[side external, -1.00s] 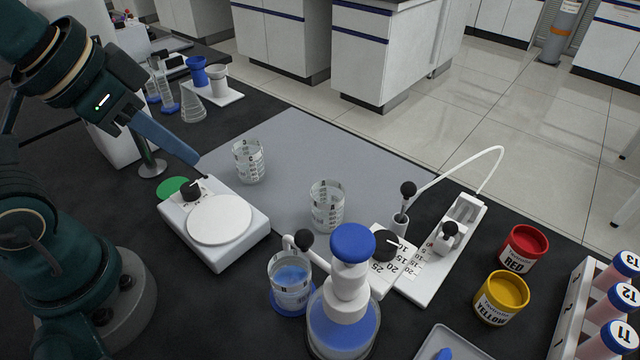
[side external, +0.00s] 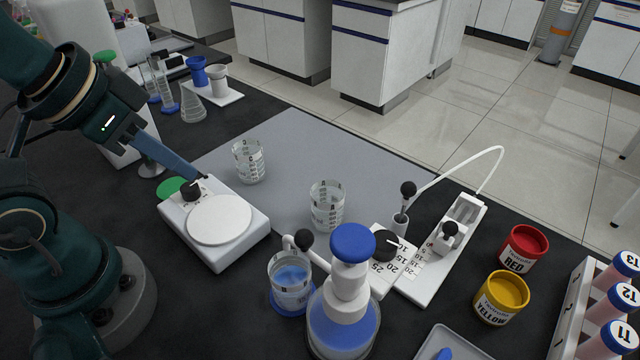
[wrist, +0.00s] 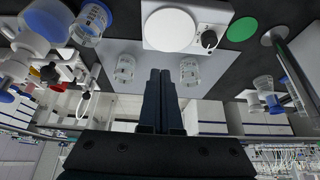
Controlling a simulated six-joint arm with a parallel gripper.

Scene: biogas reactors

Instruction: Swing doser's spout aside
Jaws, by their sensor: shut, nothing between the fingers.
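The doser (side external: 345,305) is a clear bottle of blue liquid with a white collar and a blue cap, at the front centre in the side view. Its white spout with a black ball knob (side external: 304,239) points left, over a beaker of blue liquid (side external: 290,283) on a blue disc. The doser also shows at the top left of the wrist view (wrist: 45,20). My gripper (side external: 203,178) is shut and empty, above the back edge of the white stirrer plate (side external: 220,220), near its black knob. It is well left of the doser.
Two empty beakers (side external: 249,161) (side external: 327,205) stand on the grey mat (side external: 300,145). Right of the doser are a syringe-pump board (side external: 435,270) with a white tube, red (side external: 523,248) and yellow (side external: 501,297) pots, and a tube rack (side external: 566,320). A green disc (side external: 172,188) lies behind the stirrer.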

